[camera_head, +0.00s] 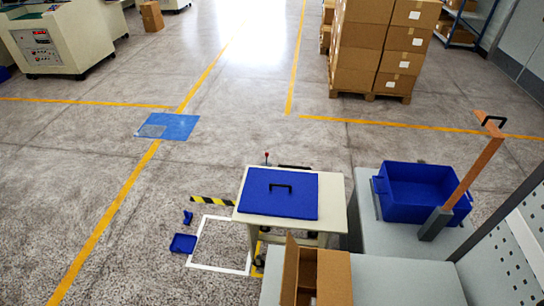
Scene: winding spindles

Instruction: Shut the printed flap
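No print can be made out on any flap, so I cannot tell which one is the printed flap. A blue panel (268,193) with a black handle lies flat on a pale cabinet (333,205) in the lower middle. An orange-brown piece (473,170) with a black handle at its top stands tilted up from a grey block (435,224) at the right. An open cardboard box (333,278) at the bottom has a raised side flap (291,268). Neither of my grippers is in view.
A blue bin (380,190) sits on a grey surface (365,238), left of the tilted piece. A perforated panel (505,255) stands at the lower right. Small blue parts (183,243) lie on the floor beside a white outline. Stacked cartons (358,55) stand behind; the middle floor is mostly clear.

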